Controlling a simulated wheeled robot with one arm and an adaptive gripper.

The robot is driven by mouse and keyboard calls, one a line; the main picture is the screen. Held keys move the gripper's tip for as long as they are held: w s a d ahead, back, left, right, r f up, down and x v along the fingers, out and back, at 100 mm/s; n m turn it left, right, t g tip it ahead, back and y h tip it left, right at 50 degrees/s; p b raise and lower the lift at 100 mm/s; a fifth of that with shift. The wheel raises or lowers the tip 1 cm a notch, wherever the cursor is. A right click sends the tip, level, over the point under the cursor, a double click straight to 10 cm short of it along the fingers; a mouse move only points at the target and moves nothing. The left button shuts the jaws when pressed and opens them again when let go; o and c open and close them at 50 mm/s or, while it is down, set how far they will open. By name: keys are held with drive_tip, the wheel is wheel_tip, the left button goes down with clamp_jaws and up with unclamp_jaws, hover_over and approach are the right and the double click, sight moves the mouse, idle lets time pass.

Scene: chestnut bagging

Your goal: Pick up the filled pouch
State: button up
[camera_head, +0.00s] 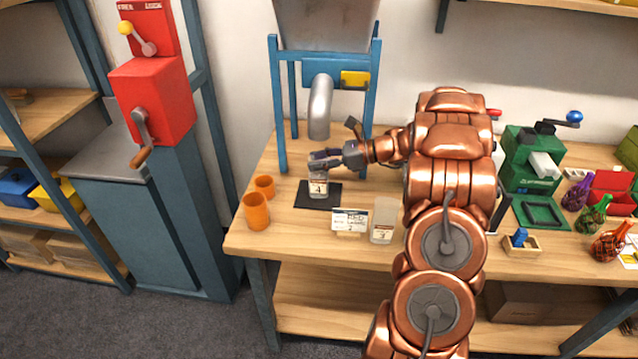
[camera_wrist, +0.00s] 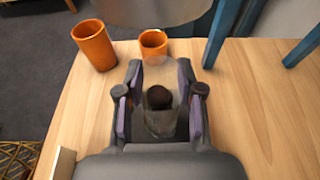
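The filled pouch (camera_head: 318,185) is clear, with a white label reading 4, and stands upright over a black mat (camera_head: 324,202) at the table's left part. I cannot tell if its base touches the mat. My gripper (camera_head: 325,160) reaches in from the right at the pouch's upper part. In the wrist view the pouch (camera_wrist: 160,122) sits between the two fingers (camera_wrist: 158,108), with a dark brown content showing inside. The finger pads lie against its sides and look shut on it.
A grey spout (camera_head: 320,108) on a blue frame (camera_head: 278,105) hangs just above. Two orange cups (camera_head: 256,211) (camera_head: 265,186) stand left. A card (camera_head: 349,221) and another clear pouch (camera_head: 383,222) stand in front. A green press (camera_head: 532,158) is at right.

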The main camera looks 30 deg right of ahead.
drive_tip(key=shift+c, duration=0.4)
clamp_jaws()
